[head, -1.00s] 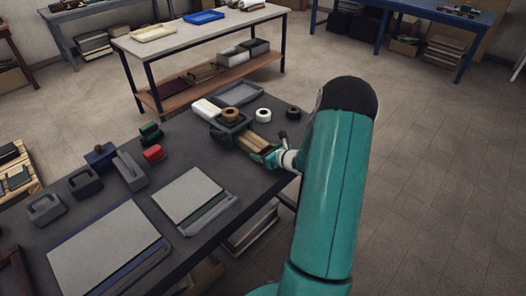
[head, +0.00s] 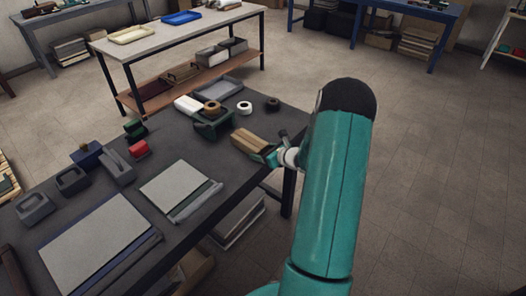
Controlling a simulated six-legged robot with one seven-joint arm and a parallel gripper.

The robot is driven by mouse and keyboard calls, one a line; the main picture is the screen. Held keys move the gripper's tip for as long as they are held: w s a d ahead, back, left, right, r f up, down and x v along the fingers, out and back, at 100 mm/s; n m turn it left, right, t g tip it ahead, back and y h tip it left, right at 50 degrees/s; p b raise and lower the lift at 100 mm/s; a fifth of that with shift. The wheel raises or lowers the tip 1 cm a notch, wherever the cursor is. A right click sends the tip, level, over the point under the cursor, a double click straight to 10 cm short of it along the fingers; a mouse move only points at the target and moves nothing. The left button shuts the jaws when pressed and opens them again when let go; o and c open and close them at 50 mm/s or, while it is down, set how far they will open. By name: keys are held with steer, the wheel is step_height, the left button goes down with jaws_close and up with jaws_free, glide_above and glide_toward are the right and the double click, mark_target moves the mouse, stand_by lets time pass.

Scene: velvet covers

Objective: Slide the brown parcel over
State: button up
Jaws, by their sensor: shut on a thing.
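The brown parcel (head: 249,141) lies on the dark table near its right edge, in the head view. My gripper (head: 264,152) is at the parcel's near right end and is shut on it. The fingers are small in the picture and partly hidden by the parcel and wrist. A dark green tape holder (head: 212,128) stands just beyond the parcel to the left, with a visible gap between them. I cannot tell whether the parcel is lifted off the table.
Tape rolls, one white (head: 245,107) and one dark (head: 273,104), lie beyond the parcel. A grey tray (head: 218,89) is at the far edge. Bare table (head: 232,172) lies left of my gripper.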

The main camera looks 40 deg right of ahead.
steer(key=shift+s, duration=0.1)
steer(key=o, duration=1.3)
steer(key=v, duration=1.3)
steer(key=shift+s+d+r, duration=0.1)
steer(key=shift+s+r, duration=0.05)
steer(key=shift+s, duration=0.1)
